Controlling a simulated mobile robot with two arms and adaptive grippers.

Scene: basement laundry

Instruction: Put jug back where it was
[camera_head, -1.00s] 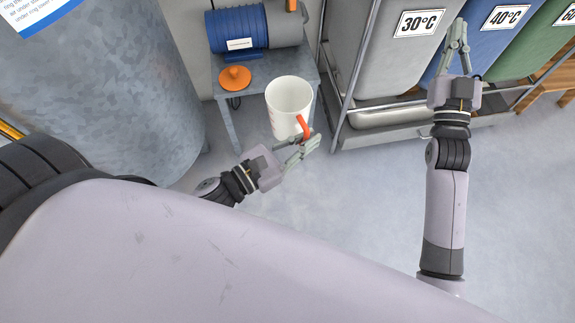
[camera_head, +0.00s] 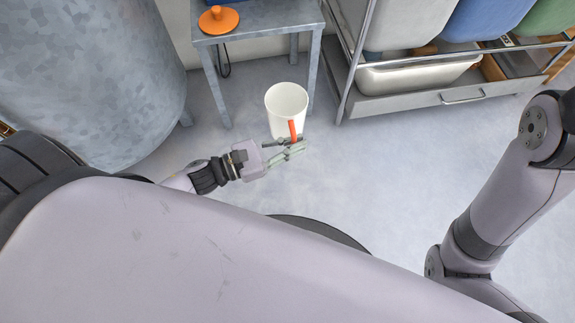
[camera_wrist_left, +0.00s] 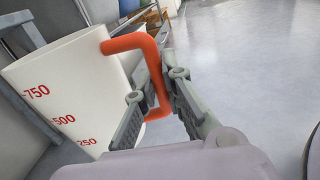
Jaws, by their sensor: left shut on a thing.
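The jug (camera_head: 287,104) is white with an orange handle. In the head view it is in front of the grey metal table (camera_head: 262,20), apart from the tabletop and over the floor. In the left wrist view the jug (camera_wrist_left: 70,95) shows red marks 750, 500 and 250 and leans in the picture. My left gripper (camera_head: 290,150) is shut on the jug's handle (camera_wrist_left: 140,42), its fingers on either side of it in the wrist view. My right arm (camera_head: 510,190) shows at the right, but its gripper is out of the picture.
An orange knobbed lid (camera_head: 218,19) lies on the table's left part, beside a blue object (camera_head: 262,3) cut by the top edge. A large galvanized tank (camera_head: 100,80) stands at left. A metal bin rack (camera_head: 420,95) stands at right. The floor (camera_head: 370,165) between is clear.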

